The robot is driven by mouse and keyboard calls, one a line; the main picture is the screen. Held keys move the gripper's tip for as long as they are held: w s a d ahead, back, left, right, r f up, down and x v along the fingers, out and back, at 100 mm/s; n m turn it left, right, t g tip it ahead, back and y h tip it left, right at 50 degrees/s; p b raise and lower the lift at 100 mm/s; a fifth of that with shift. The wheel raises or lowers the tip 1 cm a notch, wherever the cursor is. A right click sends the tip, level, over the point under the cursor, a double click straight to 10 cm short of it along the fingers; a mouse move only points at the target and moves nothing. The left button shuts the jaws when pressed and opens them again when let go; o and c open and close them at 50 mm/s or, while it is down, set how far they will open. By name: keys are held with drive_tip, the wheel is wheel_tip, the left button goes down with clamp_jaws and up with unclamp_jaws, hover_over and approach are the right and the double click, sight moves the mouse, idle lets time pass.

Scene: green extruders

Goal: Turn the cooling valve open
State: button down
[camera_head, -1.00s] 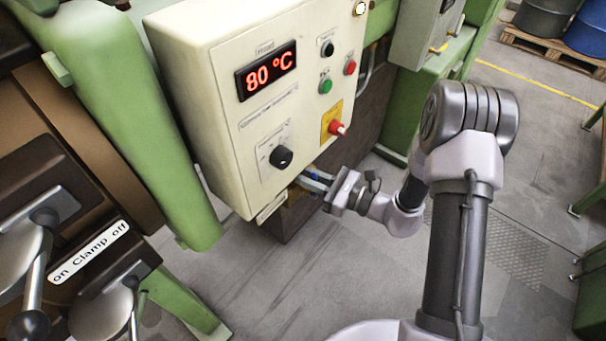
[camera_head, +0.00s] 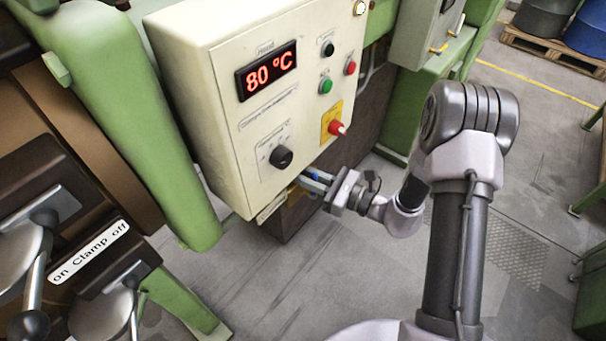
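My gripper (camera_head: 312,181) reaches in from the right, just under the lower right corner of the cream control box. A small blue part (camera_head: 316,175) shows at its fingers, partly hidden by them. It may be the cooling valve's handle, but it is too small to be sure. I cannot tell whether the fingers are touching it or closed around it. A yellowish part (camera_head: 294,196) shows beneath the box, left of the fingertips.
The control box (camera_head: 222,120) has a red 80 °C display (camera_head: 266,71), a black knob (camera_head: 281,157) and a red switch (camera_head: 336,127) close above my gripper. Clamp levers (camera_head: 40,250) stand at the left. Open floor (camera_head: 300,290) lies below.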

drive_tip(key=m, duration=0.1)
drive_tip(key=w+d+m, duration=0.1)
drive_tip(key=m, duration=0.1)
drive_tip(key=w+m, duration=0.1)
drive_tip(key=shift+d+f+m+t+y+p, duration=0.15)
drive_tip(key=shift+d+m+t+y+p, duration=0.15)
drive_tip(key=shift+p, duration=0.05)
drive_tip(key=c, duration=1.4)
unclamp_jaws()
drive_tip(key=p+v, duration=0.2)
drive_tip(key=v, duration=1.5)
drive_tip(key=shift+s+d+p, duration=0.15)
drive_tip(key=shift+d+p, duration=0.05)
drive_tip(key=shift+p, duration=0.15)
